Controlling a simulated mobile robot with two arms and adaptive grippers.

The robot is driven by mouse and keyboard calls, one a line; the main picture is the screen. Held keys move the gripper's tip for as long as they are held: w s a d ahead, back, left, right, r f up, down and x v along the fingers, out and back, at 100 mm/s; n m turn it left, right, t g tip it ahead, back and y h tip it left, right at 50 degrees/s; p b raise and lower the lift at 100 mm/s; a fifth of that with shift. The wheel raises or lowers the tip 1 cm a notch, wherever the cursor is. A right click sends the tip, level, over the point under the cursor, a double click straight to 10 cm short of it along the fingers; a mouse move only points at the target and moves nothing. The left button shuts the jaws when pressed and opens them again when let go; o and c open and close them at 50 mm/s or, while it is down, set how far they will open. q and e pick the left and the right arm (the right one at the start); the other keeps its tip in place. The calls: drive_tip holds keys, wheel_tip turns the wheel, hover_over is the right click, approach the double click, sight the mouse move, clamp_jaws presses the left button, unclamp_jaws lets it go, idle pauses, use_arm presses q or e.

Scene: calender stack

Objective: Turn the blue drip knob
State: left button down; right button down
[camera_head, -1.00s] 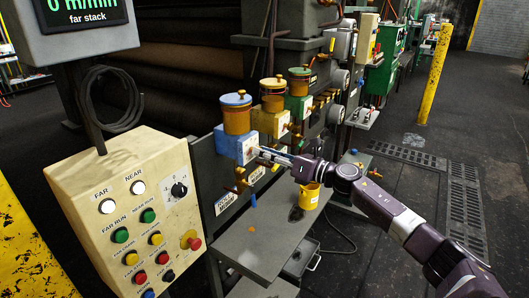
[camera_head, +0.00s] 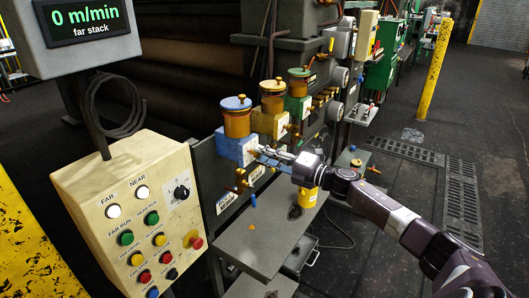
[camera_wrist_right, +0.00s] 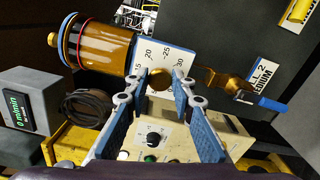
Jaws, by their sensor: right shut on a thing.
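The blue drip oiler has a blue block (camera_head: 229,146) under an amber cup with a blue lid (camera_head: 235,103). Its brass knob (camera_wrist_right: 160,79) sits on the block's white face, marked with a number scale, in the wrist view. My right gripper (camera_head: 258,151) reaches in from the right and is shut on this knob, a fingertip at each side of it. In the wrist view my right gripper (camera_wrist_right: 160,80) shows both blue-padded fingers. The fingers hide much of the knob in the head view. My left gripper is not in view.
Yellow (camera_head: 272,122) and green (camera_head: 298,105) oilers stand just behind. A yellow can (camera_head: 308,197) stands on the grey shelf (camera_head: 262,230) under my wrist. A button panel (camera_head: 110,180) stands at left.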

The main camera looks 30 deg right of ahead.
drive_tip(key=m+p, duration=0.4)
drive_tip(key=m, duration=0.7)
drive_tip(key=m+p, duration=0.3)
drive_tip(key=m, duration=0.8)
drive_tip(key=shift+s+a+f+p, duration=0.1)
drive_tip(key=shift+f+p, duration=0.1)
drive_tip(key=shift+p, duration=0.15)
drive_tip(key=m, duration=0.3)
drive_tip(key=shift+a+m+p, duration=0.1)
drive_tip(key=shift+m+p, duration=0.2)
drive_tip(key=shift+m, duration=1.8)
drive_tip(key=shift+f, duration=0.1)
